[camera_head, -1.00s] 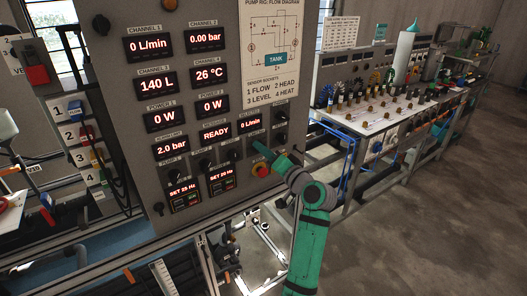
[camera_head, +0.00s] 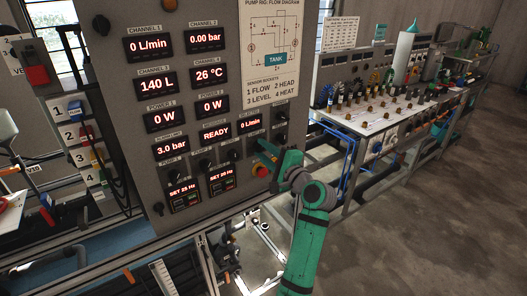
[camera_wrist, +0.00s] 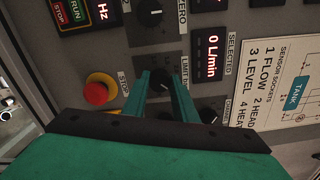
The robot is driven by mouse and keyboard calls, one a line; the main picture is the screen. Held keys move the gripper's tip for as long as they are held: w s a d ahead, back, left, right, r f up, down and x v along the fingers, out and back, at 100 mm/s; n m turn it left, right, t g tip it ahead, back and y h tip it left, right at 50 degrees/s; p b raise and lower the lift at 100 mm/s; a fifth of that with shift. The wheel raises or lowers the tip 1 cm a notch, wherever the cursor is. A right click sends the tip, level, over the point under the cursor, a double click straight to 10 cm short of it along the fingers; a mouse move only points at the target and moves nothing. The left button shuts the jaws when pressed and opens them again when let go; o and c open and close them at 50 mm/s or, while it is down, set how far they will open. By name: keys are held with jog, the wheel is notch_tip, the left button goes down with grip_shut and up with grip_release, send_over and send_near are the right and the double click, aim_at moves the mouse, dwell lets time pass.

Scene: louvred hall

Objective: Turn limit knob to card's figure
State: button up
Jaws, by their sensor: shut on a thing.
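My gripper (camera_head: 262,146) is at the lower right of the grey panel (camera_head: 125,100), its fingers shut on the limit knob. In the wrist view the black limit knob (camera_wrist: 160,81) sits between the two green fingertips, beside a partly hidden "LIMIT" label. The knob is hidden behind the gripper in the head view. The limit display (camera_head: 171,149) on the panel reads 3.0 bar. I cannot make out a card with a figure for the limit in these views.
A red stop button (camera_wrist: 98,90) is close beside the gripper; it also shows in the head view (camera_head: 260,170). Other black knobs (camera_wrist: 149,13) are near. A flow diagram sheet (camera_head: 270,55) is above. A crowded bench (camera_head: 385,120) stands right; the floor there is clear.

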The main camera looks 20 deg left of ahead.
jog(key=shift+d+m, duration=0.15)
jog(key=shift+m, duration=1.45)
jog(key=shift+f, duration=0.1)
jog(key=o, duration=1)
jog(key=shift+o, duration=0.2)
jog(key=v, duration=1)
jog(key=shift+s+d, duration=0.3)
